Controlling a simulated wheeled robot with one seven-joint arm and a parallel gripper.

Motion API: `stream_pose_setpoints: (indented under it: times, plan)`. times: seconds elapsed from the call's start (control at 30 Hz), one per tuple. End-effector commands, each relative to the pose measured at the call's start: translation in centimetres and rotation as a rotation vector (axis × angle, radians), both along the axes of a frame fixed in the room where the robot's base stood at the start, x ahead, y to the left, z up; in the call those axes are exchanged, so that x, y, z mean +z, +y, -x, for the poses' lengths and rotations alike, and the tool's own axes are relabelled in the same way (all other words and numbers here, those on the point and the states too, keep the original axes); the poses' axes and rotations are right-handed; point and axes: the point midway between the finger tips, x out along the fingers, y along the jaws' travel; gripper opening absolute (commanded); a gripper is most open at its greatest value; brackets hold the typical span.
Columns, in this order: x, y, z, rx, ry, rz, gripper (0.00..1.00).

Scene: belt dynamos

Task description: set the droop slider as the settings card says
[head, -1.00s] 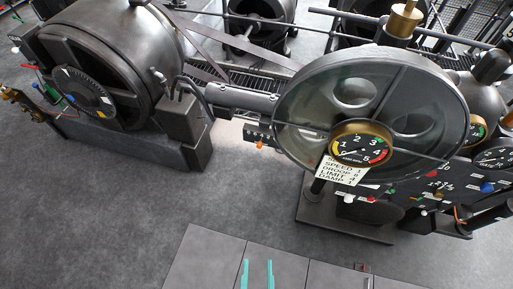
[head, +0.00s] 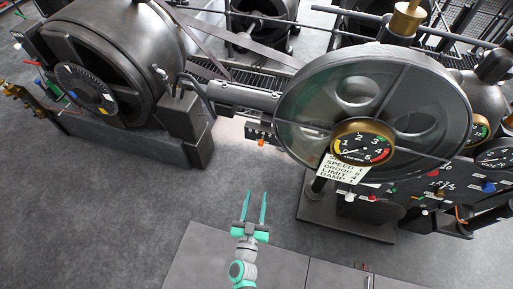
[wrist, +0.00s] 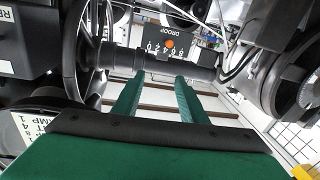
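The settings card (head: 342,170) hangs below the dial on the large wheel. Its lines read SPEED, DROOP, LIMIT and DAMP; the droop figure is too small to read surely. The droop slider (head: 262,142) is a small orange knob on a dark panel left of the wheel. In the wrist view the panel is marked DROOP, with a row of numbers beside the orange knob (wrist: 170,44); its exact setting is unclear. My gripper (head: 256,193) is open and empty, its teal fingers pointing towards the panel from below, apart from it. The fingers also show in the wrist view (wrist: 159,80).
A large dark dynamo (head: 110,65) stands at the left. The large wheel (head: 420,90) with its dial (head: 362,149) stands right of the slider. More levers and gauges (head: 440,185) crowd the right. Open floor (head: 110,215) lies at the lower left.

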Motion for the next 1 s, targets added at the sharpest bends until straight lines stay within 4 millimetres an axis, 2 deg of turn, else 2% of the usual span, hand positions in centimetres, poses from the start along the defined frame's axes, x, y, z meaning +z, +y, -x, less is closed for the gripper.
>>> stream_pose_setpoints:
  times: [0.03, 0.1, 0.3, 0.43, 0.77, 1.0]
  plan:
    - [-0.3, 0.3, -2.2, -0.010, -0.006, 0.005, 0.39]
    - [-0.9, 0.6, -4.8, -0.028, -0.004, 0.019, 0.39]
    - [-2.1, 1.3, -10.9, -0.070, 0.015, 0.055, 0.39]
    - [-2.4, 1.5, -13.1, -0.086, 0.027, 0.071, 0.39]
    - [-2.4, 1.1, -16.0, -0.092, 0.033, 0.078, 0.39]
    - [-2.4, 0.1, -20.2, -0.092, 0.032, 0.076, 0.39]
